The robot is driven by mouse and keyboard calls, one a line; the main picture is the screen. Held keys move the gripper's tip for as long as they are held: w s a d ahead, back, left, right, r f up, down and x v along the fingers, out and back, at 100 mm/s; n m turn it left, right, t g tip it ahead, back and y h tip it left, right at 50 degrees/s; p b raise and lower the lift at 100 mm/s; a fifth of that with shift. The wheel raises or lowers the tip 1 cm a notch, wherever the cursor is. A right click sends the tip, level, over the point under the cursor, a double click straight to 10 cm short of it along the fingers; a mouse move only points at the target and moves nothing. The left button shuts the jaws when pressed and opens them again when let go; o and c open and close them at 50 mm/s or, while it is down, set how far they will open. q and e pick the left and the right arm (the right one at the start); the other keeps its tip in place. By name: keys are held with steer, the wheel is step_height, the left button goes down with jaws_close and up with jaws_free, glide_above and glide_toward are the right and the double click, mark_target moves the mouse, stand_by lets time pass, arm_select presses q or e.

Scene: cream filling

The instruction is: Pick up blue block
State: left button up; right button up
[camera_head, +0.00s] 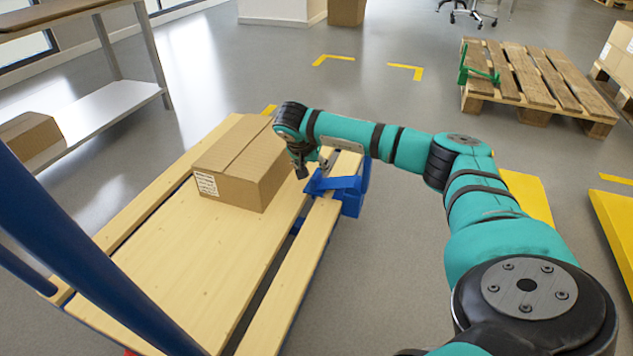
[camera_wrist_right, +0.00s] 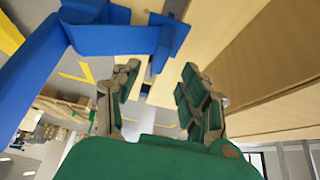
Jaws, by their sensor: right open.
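A blue angular piece (camera_head: 345,188), likely the blue block, sits at the right edge of the wooden cart bed, near the cardboard box. It has a flat flap and a thicker part at the edge. In the right wrist view the blue piece (camera_wrist_right: 120,42) lies just beyond the fingertips, with a plate at its end. My right gripper (camera_head: 314,164) is just above and beside it; its fingers also show in the wrist view (camera_wrist_right: 158,80), apart and with nothing held. Whether they touch the piece cannot be told. My left gripper is out of view.
A cardboard box (camera_head: 242,165) stands on the wooden cart bed (camera_head: 165,270) close left of the right gripper. Blue bars (camera_head: 70,225) rise at the left. A shelf (camera_head: 100,118) and a pallet (camera_head: 535,85) stand farther off. The near cart bed is clear.

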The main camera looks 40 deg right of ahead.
mark_target(316, 174)
steer(key=shift+w+d+f, duration=0.1)
steer(key=shift+f, duration=0.2)
steer(key=b+x, duration=0.4)
steer(key=b, duration=0.1)
steer(key=shift+f, duration=0.6)
steer(key=shift+c, duration=0.2)
jaws_close()
